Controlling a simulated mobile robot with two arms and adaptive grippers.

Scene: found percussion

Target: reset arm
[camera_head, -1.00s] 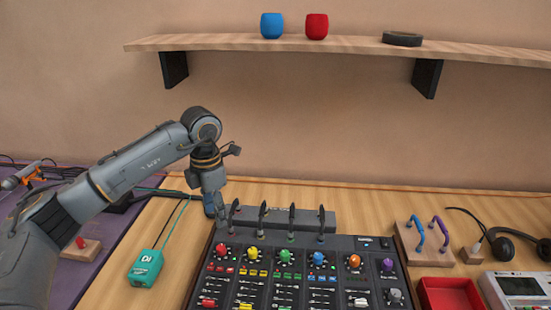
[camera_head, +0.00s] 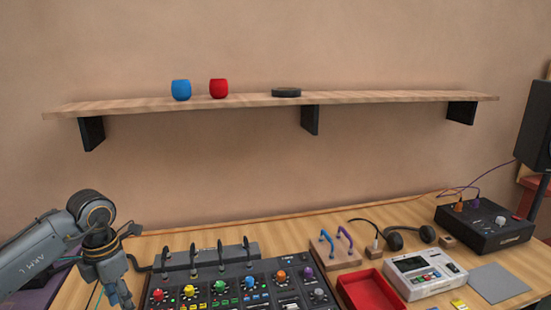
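My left arm comes in at the lower left, and my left gripper (camera_head: 118,294) hangs pointing down beside the left end of the mixer (camera_head: 262,272). Its fingers are small and partly cut off by the bottom edge, so I cannot tell whether they are open or shut. I see nothing clearly held in it. The mixer has coloured knobs and several upright black plugs along its back. My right arm and gripper are not in view.
A wall shelf (camera_head: 390,97) carries a blue cup (camera_head: 181,90), a red cup (camera_head: 219,88) and a black disc (camera_head: 286,92). On the table are a red tray (camera_head: 368,293), a white drum machine (camera_head: 425,275), headphones (camera_head: 411,238) and a black box (camera_head: 485,228). A speaker (camera_head: 536,125) stands far right.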

